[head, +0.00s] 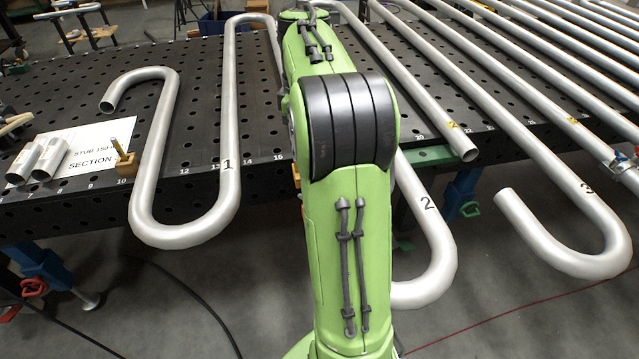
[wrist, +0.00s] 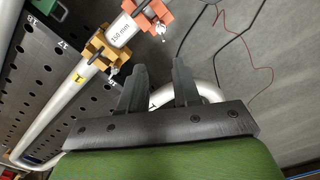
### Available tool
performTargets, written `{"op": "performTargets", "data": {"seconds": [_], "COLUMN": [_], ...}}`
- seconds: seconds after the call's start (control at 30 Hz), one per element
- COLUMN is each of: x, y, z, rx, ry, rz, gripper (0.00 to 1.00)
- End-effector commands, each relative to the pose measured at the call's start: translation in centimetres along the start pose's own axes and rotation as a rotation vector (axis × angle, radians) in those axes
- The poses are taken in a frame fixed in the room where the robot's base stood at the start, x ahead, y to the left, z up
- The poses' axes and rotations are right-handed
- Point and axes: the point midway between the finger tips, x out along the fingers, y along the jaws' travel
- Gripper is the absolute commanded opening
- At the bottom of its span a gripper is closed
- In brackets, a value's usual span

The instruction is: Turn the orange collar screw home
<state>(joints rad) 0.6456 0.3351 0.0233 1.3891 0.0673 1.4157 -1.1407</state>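In the wrist view a coral-orange collar (wrist: 149,14) sits around the pipe stub (wrist: 121,30) marked "150 mm", with a small silver screw (wrist: 160,30) on its lower side. A golden-orange block or collar (wrist: 98,50) is around the pipe at the stub's other end and also has a small silver screw (wrist: 113,70). Which of the two counts as the orange collar is not certain from colour alone. My gripper (wrist: 158,72) is open and empty, its two dark fingers apart, below and right of both collars. In the head view my arm hides the gripper and both collars.
The black perforated table (head: 190,90) holds bent pipes, including numbered coil 1 (head: 228,120). Coil 2 (head: 440,250) and coil 3 (head: 600,250) overhang the front edge. Loose stubs (head: 48,158) lie at left on a paper sheet. Cables cross the clear floor.

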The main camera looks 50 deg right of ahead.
Motion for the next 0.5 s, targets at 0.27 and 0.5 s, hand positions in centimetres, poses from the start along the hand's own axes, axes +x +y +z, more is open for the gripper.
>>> {"op": "performTargets", "data": {"seconds": [0.27, 0.5], "x": [2.5, 8.8], "y": [-0.5, -0.5], "z": [-0.2, -0.2], "rx": [-0.144, -0.14], "ry": [0.001, 0.001], "rz": [-0.004, -0.006], "gripper": [0.32, 0.32]}}
